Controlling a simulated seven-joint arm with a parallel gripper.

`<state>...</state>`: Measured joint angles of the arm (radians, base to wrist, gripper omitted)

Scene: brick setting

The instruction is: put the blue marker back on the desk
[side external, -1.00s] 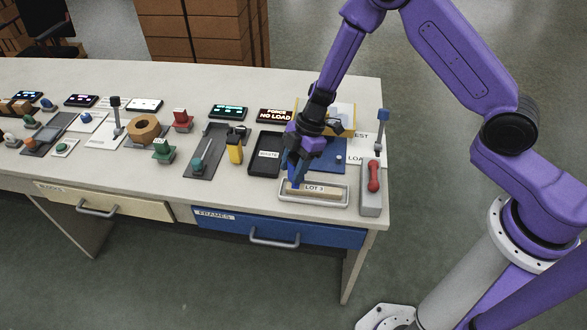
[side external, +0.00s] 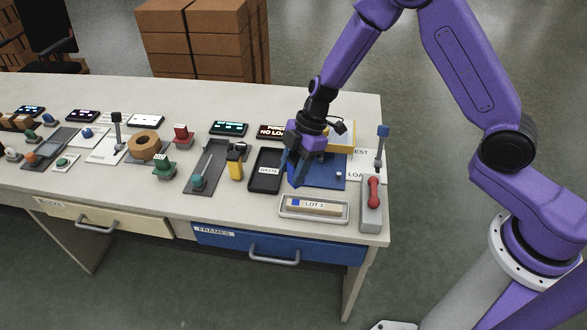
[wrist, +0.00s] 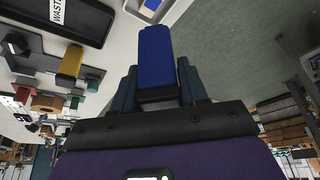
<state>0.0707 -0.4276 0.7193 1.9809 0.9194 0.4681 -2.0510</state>
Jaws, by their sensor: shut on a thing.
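My gripper (side external: 294,167) is shut on a blue block-like piece, apparently the blue marker (wrist: 155,55), which stands out past the fingertips in the wrist view. In the side view the gripper points down, above and behind the light tray (side external: 284,215) at the desk's front right. The held piece looks apart from the desk (side external: 225,208). The tray holds a pale bar labelled LOT 3 (side external: 325,206) with a blue patch (side external: 295,203) at its left end. The fingers hide part of the held piece.
A black WASTE tray (side external: 266,180) lies left of my gripper. A blue plate (side external: 325,180) is just behind and right of it. A grey box with a red handle (side external: 373,190) and an upright lever (side external: 382,135) stand at right. Bare desk lies along the front edge.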

